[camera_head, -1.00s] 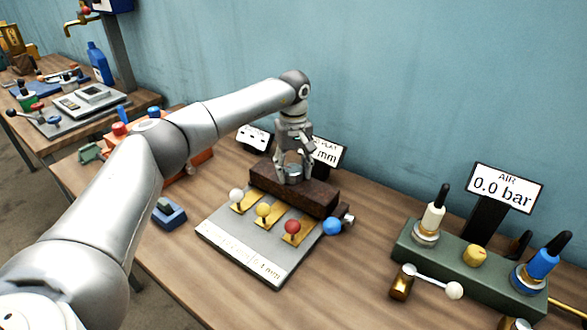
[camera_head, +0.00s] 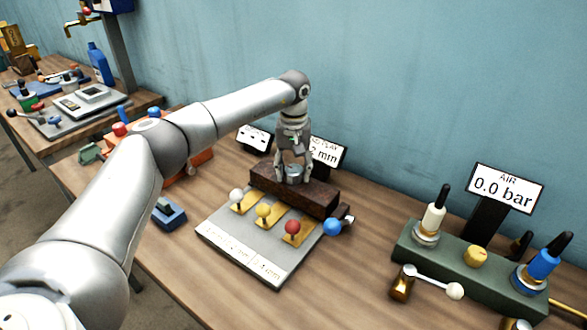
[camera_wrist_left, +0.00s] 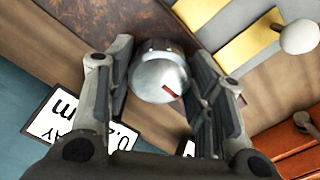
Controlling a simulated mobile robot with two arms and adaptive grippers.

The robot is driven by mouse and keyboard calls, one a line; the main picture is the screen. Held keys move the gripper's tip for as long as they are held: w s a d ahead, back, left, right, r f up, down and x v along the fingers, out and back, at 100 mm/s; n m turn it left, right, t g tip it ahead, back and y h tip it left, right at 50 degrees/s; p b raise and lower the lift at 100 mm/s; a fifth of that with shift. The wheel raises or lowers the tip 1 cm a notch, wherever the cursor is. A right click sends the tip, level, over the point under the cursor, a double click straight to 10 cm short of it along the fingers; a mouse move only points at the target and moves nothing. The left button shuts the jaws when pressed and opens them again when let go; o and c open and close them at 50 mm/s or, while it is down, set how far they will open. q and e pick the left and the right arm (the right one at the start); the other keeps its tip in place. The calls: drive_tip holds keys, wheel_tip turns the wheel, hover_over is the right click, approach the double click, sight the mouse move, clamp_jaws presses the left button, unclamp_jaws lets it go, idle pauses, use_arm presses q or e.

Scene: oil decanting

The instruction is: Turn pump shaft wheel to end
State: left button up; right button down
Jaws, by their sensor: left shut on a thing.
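The pump shaft wheel (camera_wrist_left: 160,78) is a round silver knob with a small red mark on its face. It stands on top of the dark brown block (camera_head: 318,198). My left gripper (camera_head: 293,177) comes down over the wheel from above and is shut on it. In the left wrist view the fingers (camera_wrist_left: 162,90) lie on either side of the wheel. The display sign (camera_head: 328,152) behind it is partly hidden by the gripper; part of its reading also shows in the left wrist view (camera_wrist_left: 65,118). My right gripper is not in view.
A grey plate (camera_head: 262,262) with white, yellow and red knobs lies in front of the block. A blue ball (camera_head: 332,227) sits at the block's right end. A green block (camera_head: 455,262) with handles and an AIR sign (camera_head: 505,188) reading 0.0 bar stands at right.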

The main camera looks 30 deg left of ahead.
sight(294, 169)
use_arm(q)
drive_tip(key=shift+w+r, duration=0.1)
drive_tip(key=shift+r, duration=0.05)
drive_tip(key=o, duration=1)
drive_tip(key=shift+o, duration=0.2)
wheel_tip(294, 169, up, 12)
